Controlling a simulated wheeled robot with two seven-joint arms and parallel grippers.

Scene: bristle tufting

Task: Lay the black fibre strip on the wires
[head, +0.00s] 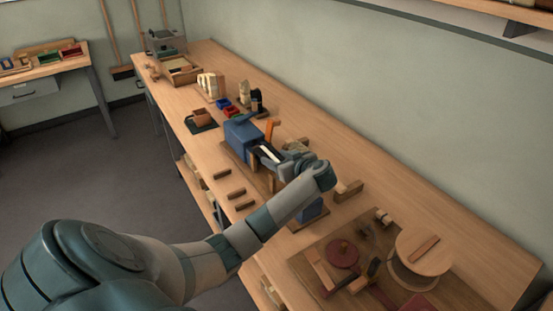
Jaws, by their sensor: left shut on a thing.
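My left gripper (280,161) reaches in from the lower left, its jaws low over the bench beside a blue machine (241,136). It is shut on a dark piece that looks like the black fibre strip (264,151), at the right side of the blue machine. A pale strip shows right next to the dark one. The wires are too small or hidden by my gripper to make out, so I cannot tell whether the strip touches them. My right gripper is not in view.
Several small wooden blocks (236,193) lie along the bench's front edge.

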